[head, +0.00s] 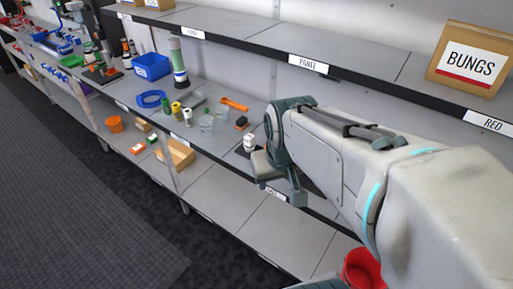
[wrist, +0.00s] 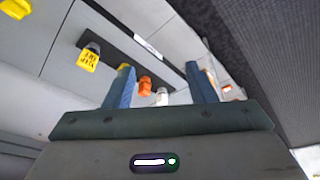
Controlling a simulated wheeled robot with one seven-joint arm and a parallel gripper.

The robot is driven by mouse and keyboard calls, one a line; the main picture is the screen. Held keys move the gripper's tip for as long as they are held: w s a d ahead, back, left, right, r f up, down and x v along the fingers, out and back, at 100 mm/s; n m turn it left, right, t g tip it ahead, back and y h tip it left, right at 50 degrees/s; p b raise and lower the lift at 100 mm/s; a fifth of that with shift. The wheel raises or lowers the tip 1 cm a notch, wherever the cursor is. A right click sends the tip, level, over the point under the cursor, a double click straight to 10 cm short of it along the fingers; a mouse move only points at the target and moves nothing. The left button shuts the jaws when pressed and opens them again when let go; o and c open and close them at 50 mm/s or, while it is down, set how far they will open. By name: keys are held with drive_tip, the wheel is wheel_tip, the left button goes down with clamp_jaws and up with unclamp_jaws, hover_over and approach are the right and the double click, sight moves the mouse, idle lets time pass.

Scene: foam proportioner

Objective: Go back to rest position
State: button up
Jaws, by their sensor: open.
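My gripper (head: 280,180) is at the end of my arm, over the front edge of the middle shelf (head: 222,165) in the head view. In the wrist view its two blue fingers (wrist: 162,85) stand apart with nothing held between them. A small white bottle (head: 249,144) stands on the shelf just left of my gripper in the head view. An orange item (wrist: 145,86) and a white item (wrist: 162,97) show beyond the fingers in the wrist view, apart from them.
The shelf holds an orange tool (head: 234,104), clear cups (head: 206,123), a blue ring (head: 151,98) and a blue bin (head: 152,66). A BUNGS box (head: 474,58) stands on the upper shelf. A red container (head: 363,270) is below my arm. The floor (head: 90,190) at left is clear.

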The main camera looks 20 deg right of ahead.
drive_tip(key=shift+s+a+y, duration=0.15)
drive_tip(key=shift+s+a, duration=0.25)
drive_tip(key=shift+s, duration=0.5)
drive_tip(key=shift+s+a+y, duration=0.15)
drive_tip(key=shift+s+a, duration=0.2)
drive_tip(key=shift+s, duration=0.5)
